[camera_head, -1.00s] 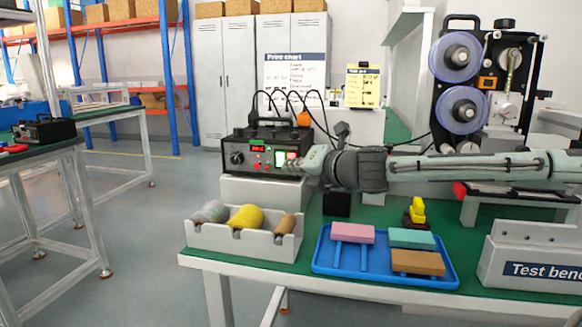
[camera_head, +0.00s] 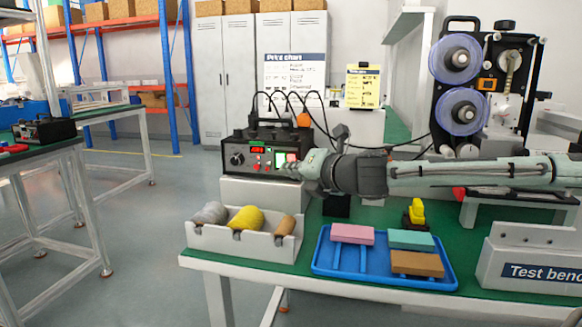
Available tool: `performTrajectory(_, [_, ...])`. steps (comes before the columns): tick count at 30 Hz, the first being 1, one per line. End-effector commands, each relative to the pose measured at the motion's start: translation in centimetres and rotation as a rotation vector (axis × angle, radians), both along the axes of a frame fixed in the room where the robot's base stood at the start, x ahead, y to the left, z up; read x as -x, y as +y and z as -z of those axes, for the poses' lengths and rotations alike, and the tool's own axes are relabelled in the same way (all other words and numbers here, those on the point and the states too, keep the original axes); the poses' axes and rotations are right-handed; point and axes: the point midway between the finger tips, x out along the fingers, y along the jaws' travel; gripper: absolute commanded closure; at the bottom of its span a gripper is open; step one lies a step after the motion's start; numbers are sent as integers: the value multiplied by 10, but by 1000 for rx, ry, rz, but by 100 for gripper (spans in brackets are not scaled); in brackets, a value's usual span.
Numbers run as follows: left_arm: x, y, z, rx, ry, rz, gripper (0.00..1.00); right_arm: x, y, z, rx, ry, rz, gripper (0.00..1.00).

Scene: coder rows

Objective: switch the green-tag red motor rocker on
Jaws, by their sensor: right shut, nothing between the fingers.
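A black control box (camera_head: 236,158) stands on a white block at the back left of the green-topped bench. The tags and the rocker's position are too small to tell. My right gripper (camera_head: 287,169) reaches in from the right, its fingers shut and empty, close in front of the right part of the box's panel. I cannot tell whether it touches. The gripper hides the panel's right end. My left gripper is not in view.
A white holder (camera_head: 232,244) with several rolls sits at the bench's front left. A blue tray (camera_head: 341,264) with pink, teal and brown blocks lies beside it. A yellow-topped part (camera_head: 417,211) stands behind the tray. A reel machine (camera_head: 480,90) stands at the back right.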

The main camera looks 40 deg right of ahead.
Motion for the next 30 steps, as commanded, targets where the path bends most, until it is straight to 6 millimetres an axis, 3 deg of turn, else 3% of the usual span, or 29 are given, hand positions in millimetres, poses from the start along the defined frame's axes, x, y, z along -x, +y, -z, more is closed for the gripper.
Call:
performTrajectory(15, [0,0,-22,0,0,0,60,29,35,-9,-1,-1,-2,100])
performTrajectory(30, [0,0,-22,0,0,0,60,31,37,-8,0,0,0,100])
